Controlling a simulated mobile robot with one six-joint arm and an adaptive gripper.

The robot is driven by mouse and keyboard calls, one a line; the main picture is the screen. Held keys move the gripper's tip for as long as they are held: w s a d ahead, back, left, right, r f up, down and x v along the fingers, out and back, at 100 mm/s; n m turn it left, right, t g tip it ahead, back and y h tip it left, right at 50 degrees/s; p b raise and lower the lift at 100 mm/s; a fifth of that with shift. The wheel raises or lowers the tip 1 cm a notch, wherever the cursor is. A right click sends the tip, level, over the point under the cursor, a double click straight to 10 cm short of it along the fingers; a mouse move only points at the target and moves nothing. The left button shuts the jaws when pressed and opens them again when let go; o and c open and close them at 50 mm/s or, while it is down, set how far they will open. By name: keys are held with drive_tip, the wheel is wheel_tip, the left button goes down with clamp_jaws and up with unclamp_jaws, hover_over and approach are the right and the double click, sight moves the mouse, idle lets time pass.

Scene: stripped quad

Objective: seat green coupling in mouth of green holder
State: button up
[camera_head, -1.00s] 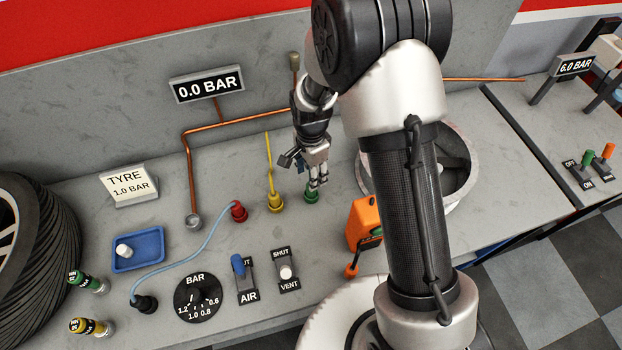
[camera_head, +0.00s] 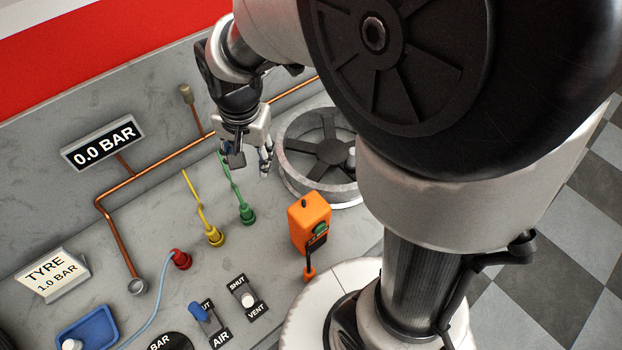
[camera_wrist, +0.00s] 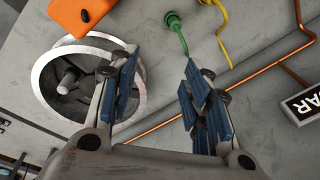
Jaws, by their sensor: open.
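The green coupling (camera_head: 244,207) stands upright on the bench, a thin green hose rising from its top. A green collar, the holder (camera_head: 248,219), shows around its foot. They are too small for me to tell how deep the coupling sits. In the wrist view the green coupling (camera_wrist: 174,21) is at the top, beyond the fingertips, its hose running down towards the right finger. My gripper (camera_head: 252,162) is open, above and behind the coupling and apart from it. In the wrist view nothing is between the fingers of my gripper (camera_wrist: 158,65).
A yellow fitting (camera_head: 215,236) with its hose and a red fitting (camera_head: 181,259) stand to the left. An orange box (camera_head: 309,222) stands to the right, a metal wheel rim (camera_head: 300,175) behind it. A copper pipe (camera_head: 150,172) runs along the back.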

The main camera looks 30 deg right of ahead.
drive_tip(key=s+d+r+n+t, duration=0.1)
drive_tip(key=s+r+n, duration=0.3)
drive_tip(key=s, duration=0.4)
drive_tip(key=s+d+r+n+t, duration=0.1)
drive_tip(key=s+d+r+n, duration=0.2)
drive_tip(key=s+r, duration=0.3)
drive_tip(key=s+d, duration=0.1)
drive_tip(key=s, duration=0.2)
drive_tip(key=shift+s+n+t, duration=0.2)
drive_tip(key=shift+n+t, duration=0.2)
wheel_tip(320, 180, down, 3)
drive_tip(key=b, duration=0.2)
drive_tip(key=shift+r+b, duration=0.15)
drive_tip(key=shift+b, duration=0.15)
drive_tip(key=shift+c, duration=0.4)
